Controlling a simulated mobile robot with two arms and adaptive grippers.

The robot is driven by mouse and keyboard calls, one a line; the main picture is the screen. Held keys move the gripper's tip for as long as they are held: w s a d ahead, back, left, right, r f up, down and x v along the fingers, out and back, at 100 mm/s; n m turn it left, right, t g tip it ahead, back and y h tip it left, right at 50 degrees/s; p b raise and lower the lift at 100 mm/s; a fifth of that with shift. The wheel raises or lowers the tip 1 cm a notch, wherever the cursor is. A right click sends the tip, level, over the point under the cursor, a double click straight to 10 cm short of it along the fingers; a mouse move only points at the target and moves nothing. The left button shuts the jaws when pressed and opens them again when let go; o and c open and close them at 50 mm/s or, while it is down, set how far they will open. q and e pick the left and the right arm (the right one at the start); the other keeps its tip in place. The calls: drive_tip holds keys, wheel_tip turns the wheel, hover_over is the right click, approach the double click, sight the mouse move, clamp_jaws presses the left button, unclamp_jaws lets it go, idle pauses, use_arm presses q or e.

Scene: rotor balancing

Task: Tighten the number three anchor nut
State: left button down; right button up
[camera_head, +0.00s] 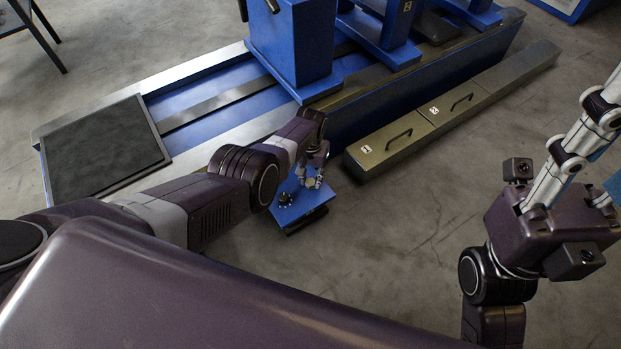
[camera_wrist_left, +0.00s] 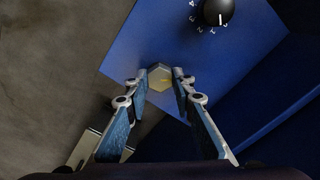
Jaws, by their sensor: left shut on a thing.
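A hexagonal brass-coloured nut (camera_wrist_left: 160,78) sits on a blue plate (camera_wrist_left: 140,45) in the left wrist view. My left gripper (camera_wrist_left: 160,88) has its two fingertips on either side of the nut and is shut on it. In the head view the left gripper (camera_head: 312,178) reaches down to the small blue plate (camera_head: 302,212) low beside the machine. No number on the nut itself can be read. My right gripper (camera_head: 590,145) is at the right edge of the head view, away from the plate, with its fingertips out of frame.
A black dial (camera_wrist_left: 218,12) with small numbers around it is on the same plate. The blue machine bed (camera_head: 350,108) lies behind. A long metal box with numbered, handled covers (camera_head: 465,100) lies on the floor to the right. Concrete floor (camera_head: 410,240) is clear between the arms.

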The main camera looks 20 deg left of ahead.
use_arm(q)
drive_tip(key=m, duration=0.5)
drive_tip(key=shift+s, duration=0.1)
drive_tip(key=shift+m, duration=1.4)
drive_tip(key=c, duration=1.6)
unclamp_jaws()
drive_tip(key=shift+r, duration=0.1)
